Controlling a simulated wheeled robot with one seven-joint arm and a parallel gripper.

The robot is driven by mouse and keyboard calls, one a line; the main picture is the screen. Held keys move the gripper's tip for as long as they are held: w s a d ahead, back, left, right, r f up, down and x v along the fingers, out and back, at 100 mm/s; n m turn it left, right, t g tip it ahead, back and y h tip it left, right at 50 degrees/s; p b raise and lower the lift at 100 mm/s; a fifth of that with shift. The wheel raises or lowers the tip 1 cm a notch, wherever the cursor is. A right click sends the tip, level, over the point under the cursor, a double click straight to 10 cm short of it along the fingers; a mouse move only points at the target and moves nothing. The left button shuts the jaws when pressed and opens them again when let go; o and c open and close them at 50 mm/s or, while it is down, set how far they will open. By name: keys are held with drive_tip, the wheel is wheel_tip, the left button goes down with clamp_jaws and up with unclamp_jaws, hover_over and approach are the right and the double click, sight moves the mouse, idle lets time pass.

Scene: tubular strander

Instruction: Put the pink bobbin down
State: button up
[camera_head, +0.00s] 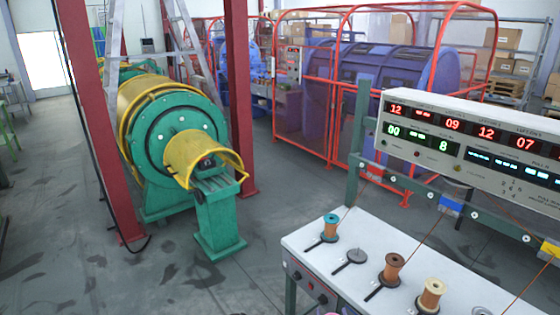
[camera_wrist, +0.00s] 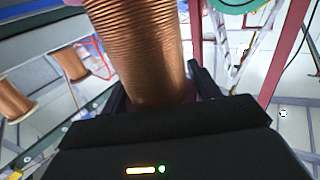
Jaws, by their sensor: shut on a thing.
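The pink bobbin (camera_wrist: 140,50), wound with copper wire, fills the upper middle of the wrist view. A dark pinkish flange shows at its near end; its far end is out of the picture. My gripper (camera_wrist: 160,92) is shut on it, with a dark finger on each side. Neither my gripper nor the held bobbin shows clearly in the head view. There, a white bench (camera_head: 320,258) carries a teal bobbin (camera_head: 330,228), a bare round holder (camera_head: 356,257), a brown bobbin (camera_head: 392,268) and a cream bobbin (camera_head: 431,294) in a slanting row.
A display panel (camera_head: 470,132) stands above the bench, with a rail and thin wires running down to the bobbins. A green and yellow machine (camera_head: 170,130) stands at left between red posts. Open floor (camera_head: 180,270) lies left of the bench. Two copper bobbins (camera_wrist: 70,64) show left in the wrist view.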

drive_tip(key=s+f, duration=0.4)
drive_tip(key=f, duration=0.1)
drive_tip(key=shift+s+f, duration=0.15)
drive_tip(key=shift+f, duration=0.05)
drive_tip(key=shift+d, duration=0.15)
idle(0.7)
